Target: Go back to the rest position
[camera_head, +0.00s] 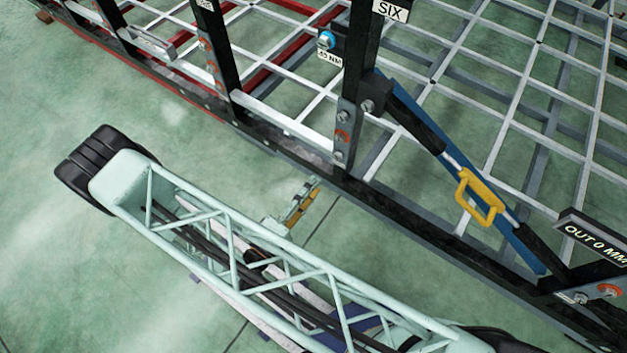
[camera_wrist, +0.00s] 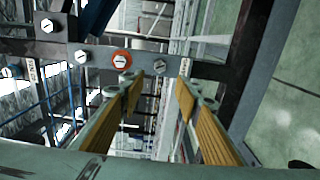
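My gripper (camera_head: 303,206) shows in the head view just outside the lower rail of the trailer chassis, beyond my pale green lattice arm. In the wrist view my gripper (camera_wrist: 158,90) has two fingers with yellow pads, spread apart with nothing between them. Past the fingertips is a grey plate (camera_wrist: 150,62) with bolts, one of them on an orange-red washer (camera_wrist: 122,60). The fingers appear apart from the plate. In the head view the post marked SIX (camera_head: 355,85) stands up and to the right of my gripper.
The dark lower rail (camera_head: 440,225) runs diagonally close to my gripper. A blue strut with a yellow handle (camera_head: 480,197) slopes beside the post. A sign reading OUT 0 MM (camera_head: 596,240) is at the right. The green floor (camera_head: 50,240) is clear at the left.

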